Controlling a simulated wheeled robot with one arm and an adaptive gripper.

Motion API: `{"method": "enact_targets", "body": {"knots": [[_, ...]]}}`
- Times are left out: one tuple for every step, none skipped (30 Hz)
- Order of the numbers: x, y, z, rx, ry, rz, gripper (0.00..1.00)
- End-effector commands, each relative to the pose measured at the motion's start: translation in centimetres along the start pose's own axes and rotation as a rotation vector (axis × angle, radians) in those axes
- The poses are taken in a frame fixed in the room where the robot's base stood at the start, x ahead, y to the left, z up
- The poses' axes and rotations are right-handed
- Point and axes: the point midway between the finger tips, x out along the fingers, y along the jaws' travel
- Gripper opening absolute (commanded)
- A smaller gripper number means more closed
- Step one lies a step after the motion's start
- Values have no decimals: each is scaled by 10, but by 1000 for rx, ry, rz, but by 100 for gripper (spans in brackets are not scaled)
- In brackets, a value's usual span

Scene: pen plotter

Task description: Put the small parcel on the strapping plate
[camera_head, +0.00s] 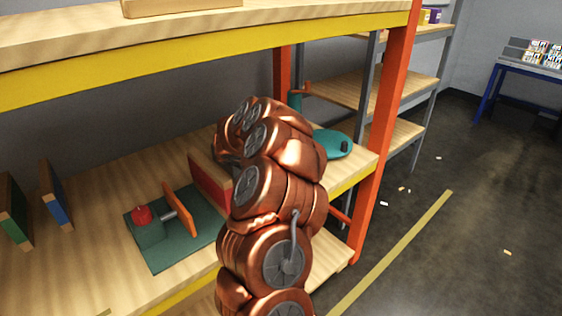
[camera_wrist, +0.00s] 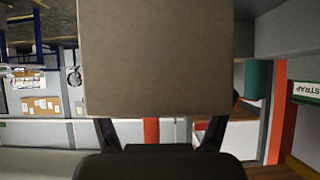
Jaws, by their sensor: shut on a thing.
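The small parcel (camera_wrist: 160,55) is a plain brown box that fills the upper middle of the wrist view. My gripper (camera_wrist: 160,128) is shut on it, with dark fingers at its lower corners. In the head view my copper arm hides the gripper and parcel. A sign (camera_wrist: 307,92) reading STRAP, upside down, shows at the right edge of the wrist view.
A green base (camera_head: 175,250) with a red knob and orange paddle sits left of my arm. Upright green (camera_head: 14,210), blue (camera_head: 57,196) and red (camera_head: 209,182) boards stand on the shelf (camera_head: 95,250). An orange post (camera_head: 385,130) and the upper shelf (camera_head: 200,62) bound the space.

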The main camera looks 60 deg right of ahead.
Motion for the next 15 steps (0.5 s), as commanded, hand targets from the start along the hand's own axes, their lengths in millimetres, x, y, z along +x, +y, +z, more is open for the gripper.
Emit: {"method": "enact_targets", "body": {"knots": [[2, -5, -3, 1, 3, 4, 11], [4, -8, -3, 1, 3, 5, 11], [5, -13, -3, 0, 3, 5, 11], [6, -16, -3, 0, 3, 4, 11], [7, -20, -4, 1, 2, 2, 11], [8, -23, -4, 2, 1, 3, 11], [10, -27, -5, 2, 2, 3, 11], [11, -30, -6, 3, 2, 4, 11], [12, -34, -6, 2, 2, 5, 11], [13, -37, -6, 1, 2, 5, 11], [14, -40, -6, 0, 3, 4, 11], [15, -44, -7, 1, 3, 3, 11], [16, -47, -8, 3, 4, 4, 11], [17, -50, -9, 4, 4, 5, 11], [18, -53, -9, 2, 4, 6, 11]]}}
